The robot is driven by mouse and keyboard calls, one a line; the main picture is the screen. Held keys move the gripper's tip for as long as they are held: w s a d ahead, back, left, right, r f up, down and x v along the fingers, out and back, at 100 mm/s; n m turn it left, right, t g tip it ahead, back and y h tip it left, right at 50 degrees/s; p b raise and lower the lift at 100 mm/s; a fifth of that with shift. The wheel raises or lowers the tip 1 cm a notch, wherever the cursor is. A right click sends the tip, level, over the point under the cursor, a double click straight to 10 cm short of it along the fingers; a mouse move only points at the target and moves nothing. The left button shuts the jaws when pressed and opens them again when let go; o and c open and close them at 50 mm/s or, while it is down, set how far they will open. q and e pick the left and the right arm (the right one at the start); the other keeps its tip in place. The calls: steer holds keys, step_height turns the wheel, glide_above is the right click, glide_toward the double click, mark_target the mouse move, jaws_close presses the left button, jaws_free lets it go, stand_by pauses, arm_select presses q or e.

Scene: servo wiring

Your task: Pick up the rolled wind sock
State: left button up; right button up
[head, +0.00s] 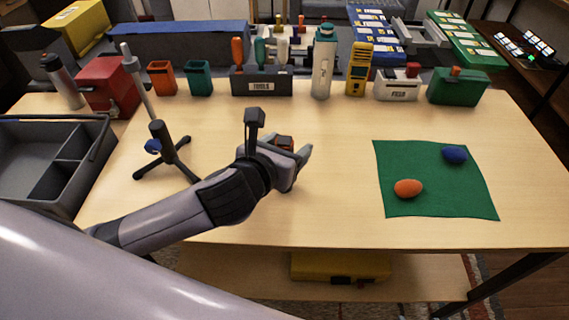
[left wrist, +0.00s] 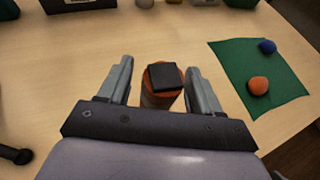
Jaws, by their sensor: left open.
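An upright orange roll with a black square on top, which I take for the rolled wind sock (left wrist: 163,78), stands on the table between the fingers of my left gripper (left wrist: 157,70). The gripper is open, with one finger on each side of the roll; small gaps seem to show beside it. My right gripper is in neither view.
A green mat (head: 440,195) with an orange ball (head: 408,188) and a blue ball (head: 455,154) lies to the right. A tripod stand (head: 165,150) and a grey divided tray (head: 50,160) are on the left. A tool holder (head: 261,83) and bottle (head: 323,65) line the back.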

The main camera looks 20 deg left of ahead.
arm_select(q)
steer(key=shift+w+f, duration=0.15)
steer(key=shift+w, duration=0.25)
steer(key=c, duration=1)
steer(key=shift+c, duration=0.2)
